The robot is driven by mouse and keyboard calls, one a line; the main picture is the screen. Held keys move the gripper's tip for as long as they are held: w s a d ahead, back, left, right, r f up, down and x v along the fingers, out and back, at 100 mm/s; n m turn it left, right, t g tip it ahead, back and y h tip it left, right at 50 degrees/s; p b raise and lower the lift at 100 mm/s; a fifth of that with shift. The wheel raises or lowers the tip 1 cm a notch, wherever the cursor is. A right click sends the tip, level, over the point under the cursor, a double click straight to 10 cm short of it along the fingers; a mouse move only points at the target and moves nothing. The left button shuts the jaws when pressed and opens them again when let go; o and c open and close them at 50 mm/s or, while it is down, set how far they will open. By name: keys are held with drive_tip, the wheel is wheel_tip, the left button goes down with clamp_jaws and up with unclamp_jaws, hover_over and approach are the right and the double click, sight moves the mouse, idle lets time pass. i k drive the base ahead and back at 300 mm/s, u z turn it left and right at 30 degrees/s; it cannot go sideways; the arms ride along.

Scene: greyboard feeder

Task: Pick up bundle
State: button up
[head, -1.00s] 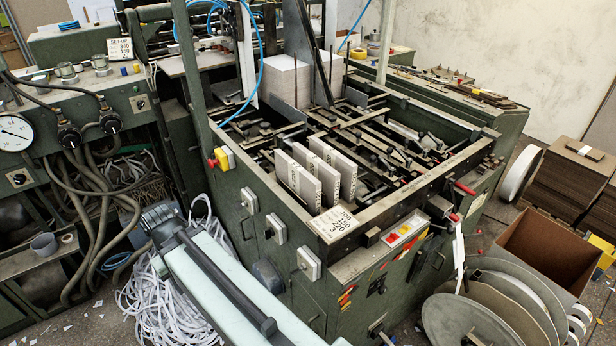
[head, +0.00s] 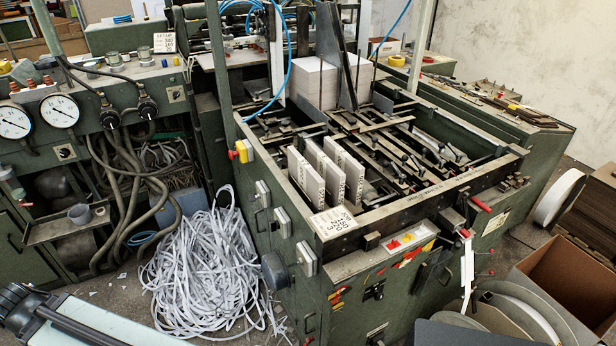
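Three greyboard bundles stand upright side by side in the front left of the feeder's open top: a left bundle (head: 305,178), a middle bundle (head: 325,172) and a right bundle (head: 344,166). Each shows pale faces with dark marks along its edge. Two taller board stacks, a left stack (head: 315,84) and a right stack (head: 357,79), stand farther back against upright plates. My gripper is not in view. A pale part of my arm with a dark bar crosses the bottom left corner, well away from the bundles.
The green feeder frame (head: 420,207) surrounds the bundles, with rods and bars beside them. A number card (head: 335,222) lies on its near corner. A heap of white strips (head: 205,270) covers the floor left of it. An open brown box (head: 568,275) stands at the right.

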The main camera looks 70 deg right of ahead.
sight(334, 178)
drive_tip(key=u, duration=0.1)
drive_tip(key=i, duration=0.95)
drive_tip(key=z, duration=1.65)
